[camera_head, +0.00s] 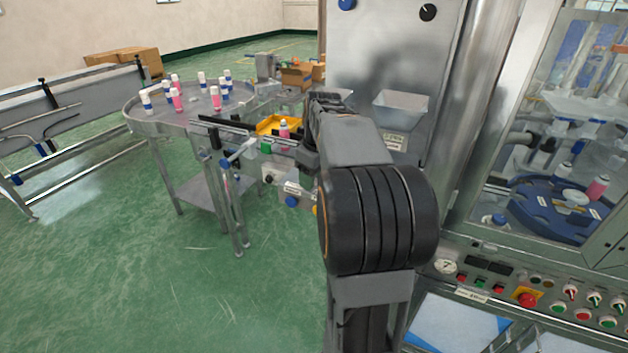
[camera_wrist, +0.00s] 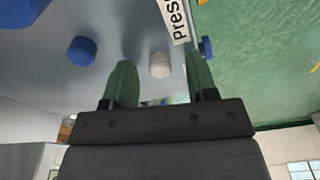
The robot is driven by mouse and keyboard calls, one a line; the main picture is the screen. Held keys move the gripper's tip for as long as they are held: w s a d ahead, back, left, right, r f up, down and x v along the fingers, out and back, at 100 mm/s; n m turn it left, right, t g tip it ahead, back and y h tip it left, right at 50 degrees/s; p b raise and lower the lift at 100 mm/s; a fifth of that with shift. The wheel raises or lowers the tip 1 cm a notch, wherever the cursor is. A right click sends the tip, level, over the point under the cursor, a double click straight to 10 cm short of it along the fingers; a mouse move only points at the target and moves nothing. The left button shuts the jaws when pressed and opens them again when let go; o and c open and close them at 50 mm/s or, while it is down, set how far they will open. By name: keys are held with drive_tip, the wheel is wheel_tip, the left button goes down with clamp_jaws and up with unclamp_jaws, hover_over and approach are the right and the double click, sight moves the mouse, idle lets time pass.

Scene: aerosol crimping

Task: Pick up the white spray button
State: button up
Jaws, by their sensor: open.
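The white spray button (camera_wrist: 159,65) is a small round white piece on a grey metal surface in the wrist view. It appears between the two green fingers of my gripper (camera_wrist: 162,80), which are open and apart, with nothing held. The button lies a little beyond the fingers; the exact distance cannot be told. In the camera_head view my arm covers the middle, and I cannot make out my fingertips or the white button there.
Blue knobs (camera_wrist: 82,50) and a label reading "press" (camera_wrist: 172,20) are near the button. A round table (camera_head: 190,112) with several bottles stands left of my arm. A machine with a glass front (camera_head: 570,110) is on the right. Green floor is clear at the lower left.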

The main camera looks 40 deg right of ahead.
drive_tip(key=shift+c, duration=0.4)
clamp_jaws()
drive_tip(key=shift+r, duration=0.1)
